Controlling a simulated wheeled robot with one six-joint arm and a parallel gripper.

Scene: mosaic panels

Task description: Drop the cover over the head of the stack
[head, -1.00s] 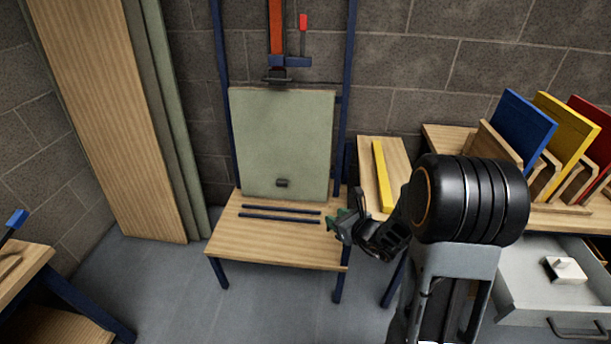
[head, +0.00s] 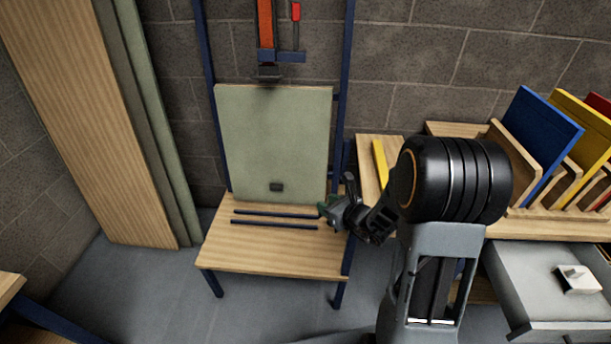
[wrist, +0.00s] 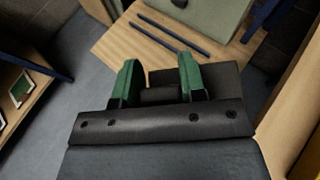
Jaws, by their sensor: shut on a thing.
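My gripper (head: 328,208) is over the right part of a low wooden bench (head: 270,258), to the right of the grey-green panel's lower edge. In the wrist view its two green fingertips (wrist: 159,78) are apart, with a dark piece (wrist: 160,95) between them. The piece is partly hidden, so I cannot tell its full shape or whether it is the cover. The grey-green panel (head: 275,140) stands upright on the bench with a small dark knob (head: 276,187) low on its face. An orange clamp (head: 266,25) hangs above the panel's top edge. I cannot identify which part is the stack's head.
Two dark blue rails (head: 275,225) lie across the bench. Blue posts (head: 345,80) flank the panel. On the right are a rack of coloured boards (head: 540,130) and an open grey drawer (head: 530,285) holding a white block (head: 578,279). Tall boards (head: 70,110) lean at the left.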

